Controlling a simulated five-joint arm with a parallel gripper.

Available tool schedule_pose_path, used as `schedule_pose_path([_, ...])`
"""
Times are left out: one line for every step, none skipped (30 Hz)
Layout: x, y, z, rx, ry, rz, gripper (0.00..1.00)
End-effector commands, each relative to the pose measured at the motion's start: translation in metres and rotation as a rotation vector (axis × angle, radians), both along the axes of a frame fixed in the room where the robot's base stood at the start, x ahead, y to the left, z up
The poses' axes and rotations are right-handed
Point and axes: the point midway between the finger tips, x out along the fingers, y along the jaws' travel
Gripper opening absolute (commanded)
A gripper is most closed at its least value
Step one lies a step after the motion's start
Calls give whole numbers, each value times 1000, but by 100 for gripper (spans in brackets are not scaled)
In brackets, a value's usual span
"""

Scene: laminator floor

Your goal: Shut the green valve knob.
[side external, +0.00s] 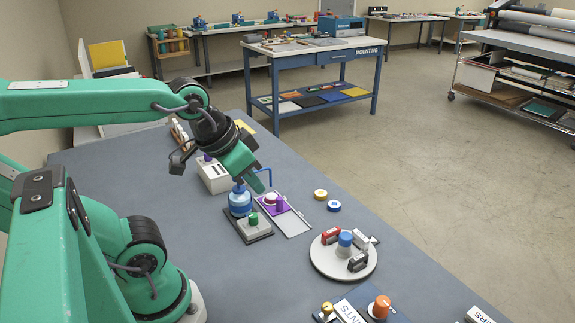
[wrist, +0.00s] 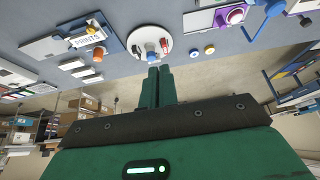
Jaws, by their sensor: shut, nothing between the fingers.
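The green valve knob (side external: 253,219) sits on a grey base plate (side external: 262,232) beside a blue rounded vessel (side external: 240,202) in the side view. I cannot make out the knob in the wrist view. My gripper (side external: 260,187) is above and slightly right of the blue vessel, apart from the knob. Its fingers (wrist: 157,84) are together and empty in the wrist view. The knob's exact turn position is too small to tell.
A purple plate with a pinkish-red knob (side external: 271,199) lies just right of the valve. A round turntable (side external: 325,268) carries several small items. A yellow ring (side external: 320,194) and blue ring (side external: 334,206) lie between. A white box (side external: 214,176) stands behind the vessel.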

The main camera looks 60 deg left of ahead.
Motion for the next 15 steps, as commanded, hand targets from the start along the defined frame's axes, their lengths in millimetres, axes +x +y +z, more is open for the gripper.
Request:
schedule_pose_path([0,0,0,0,0,0,12])
schedule_pose_path([0,0,0,0,1,-1,18])
schedule_pose_path([1,1,0,2,2,-2,26])
schedule_pose_path([1,1,0,5,4,-4,31])
schedule_pose_path([2,2,-1,7,7,-7,37])
schedule_pose_path([3,3,-1,13,12,-11,45])
schedule_pose_path([4,4,-2,18,17,-17,46])
schedule_pose_path([5,5,-3,24,23,-23,46])
schedule_pose_path([7,7,-4,34,32,-35,46])
schedule_pose_path([9,9,-6,42,41,-44,46])
schedule_pose_path([11,11,-7,51,51,-55,46])
schedule_pose_path([14,15,-10,64,66,-73,46])
schedule_pose_path([16,17,-11,75,77,-88,46])
schedule_pose_path([18,20,-13,86,90,-103,46])
schedule_pose_path([22,25,-16,101,108,-125,46])
